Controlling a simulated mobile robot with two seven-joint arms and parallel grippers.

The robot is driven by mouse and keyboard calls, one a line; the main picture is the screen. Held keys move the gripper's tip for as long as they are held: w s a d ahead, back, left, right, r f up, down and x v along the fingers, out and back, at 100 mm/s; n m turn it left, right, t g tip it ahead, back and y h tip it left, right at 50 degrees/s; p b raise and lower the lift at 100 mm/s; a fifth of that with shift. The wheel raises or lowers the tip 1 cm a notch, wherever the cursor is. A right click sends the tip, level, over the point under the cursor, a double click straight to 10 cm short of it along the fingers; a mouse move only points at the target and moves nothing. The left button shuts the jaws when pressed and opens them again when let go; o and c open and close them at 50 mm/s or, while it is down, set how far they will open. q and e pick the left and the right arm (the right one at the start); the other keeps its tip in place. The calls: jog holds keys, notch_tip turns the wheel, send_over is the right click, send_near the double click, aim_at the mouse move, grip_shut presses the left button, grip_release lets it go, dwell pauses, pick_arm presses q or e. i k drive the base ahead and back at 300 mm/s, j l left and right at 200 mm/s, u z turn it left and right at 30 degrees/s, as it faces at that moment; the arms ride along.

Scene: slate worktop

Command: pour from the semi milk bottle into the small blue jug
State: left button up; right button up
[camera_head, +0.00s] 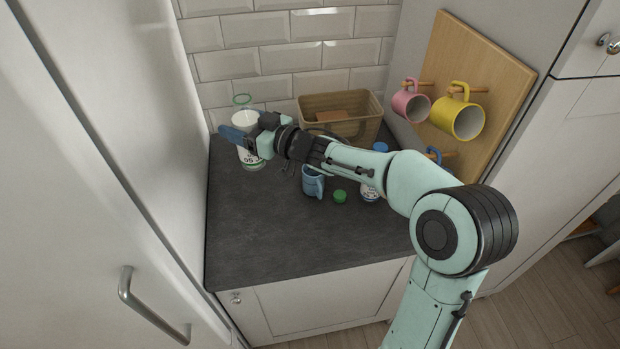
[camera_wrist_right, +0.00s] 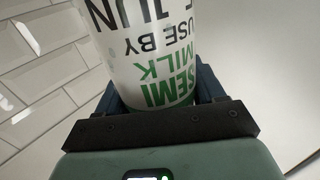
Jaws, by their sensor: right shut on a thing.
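The semi milk bottle (camera_head: 251,160) is at the back left of the worktop, roughly upright, with a green ring at its neck. My right gripper (camera_head: 243,141) is shut around its middle. In the right wrist view the bottle (camera_wrist_right: 150,60) fills the space between the fingers, its "SEMI MILK" print showing upside down. I cannot tell whether its base touches the worktop. The small blue jug (camera_head: 312,184) stands upright on the worktop, right of and nearer than the bottle, below my right forearm. Its inside is mostly hidden. My left gripper is out of view.
A green cap (camera_head: 340,196) lies beside the jug. A blue-capped bottle (camera_head: 370,191) stands right of it, partly behind my arm. A basket (camera_head: 375,108) stands at the back. Pink (camera_head: 405,105) and yellow (camera_head: 467,120) mugs hang on a wooden board. The front worktop (camera_head: 265,235) is clear.

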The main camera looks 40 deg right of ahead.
aim_at(313, 183)
jog(key=k+z, duration=0.2)
jog(key=z, duration=0.2)
jog(key=k+z, duration=0.2)
jog(key=z, duration=0.2)
